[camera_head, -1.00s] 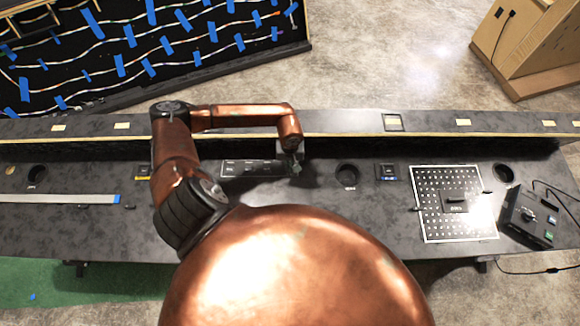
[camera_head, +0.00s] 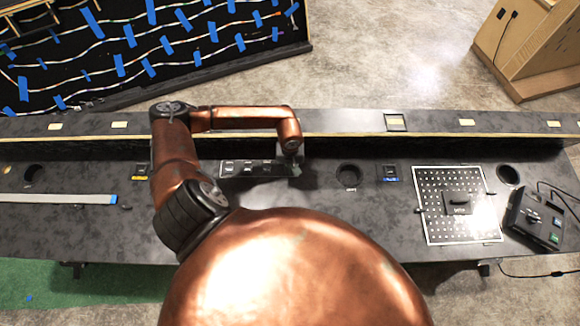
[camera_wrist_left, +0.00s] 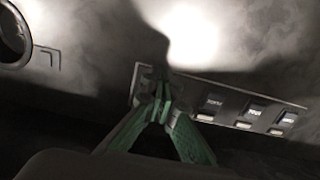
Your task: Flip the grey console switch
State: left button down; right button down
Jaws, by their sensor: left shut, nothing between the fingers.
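The console panel (camera_head: 229,174) is a dark strip with a light edge and a row of small switches, on the bench left of centre. In the left wrist view the panel (camera_wrist_left: 190,82) runs to the right, with labelled pale switches (camera_wrist_left: 244,124). I cannot tell which one is the grey switch. My left gripper (camera_head: 294,168) is at the panel's right end in the head view. In the left wrist view its greenish fingertips (camera_wrist_left: 161,100) are together and empty, over the panel's near end, hiding part of it. Contact cannot be told. My right gripper is not in view.
A raised ledge (camera_head: 350,145) runs behind the bench. To the right are a round hole (camera_head: 349,176), a small blue-labelled switch (camera_head: 389,173), a white-dotted board (camera_head: 430,232) and a black control box (camera_head: 532,222) with cables. A pale strip (camera_head: 60,199) lies left.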

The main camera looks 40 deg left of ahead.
pick_arm(q)
jog(key=shift+w+a+b, duration=0.25)
jog(key=shift+b, duration=0.05)
jog(key=shift+w+a+b, duration=0.5)
jog(key=shift+w+a, duration=0.05)
jog(key=shift+w, duration=0.1)
jog(key=shift+r, duration=0.1)
jog(key=shift+s+d+r+p, duration=0.1)
jog(key=shift+r+p, duration=0.45)
jog(key=shift+r, duration=0.25)
jog(key=r, duration=0.1)
jog(key=r+p, duration=0.1)
jog(key=r, duration=0.1)
jog(key=r+p, duration=0.1)
jog(key=r, duration=0.1)
jog(key=shift+s+d+r, duration=0.1)
jog(key=shift+s+d, duration=0.1)
jog(key=shift+s, duration=0.05)
dwell(0.3)
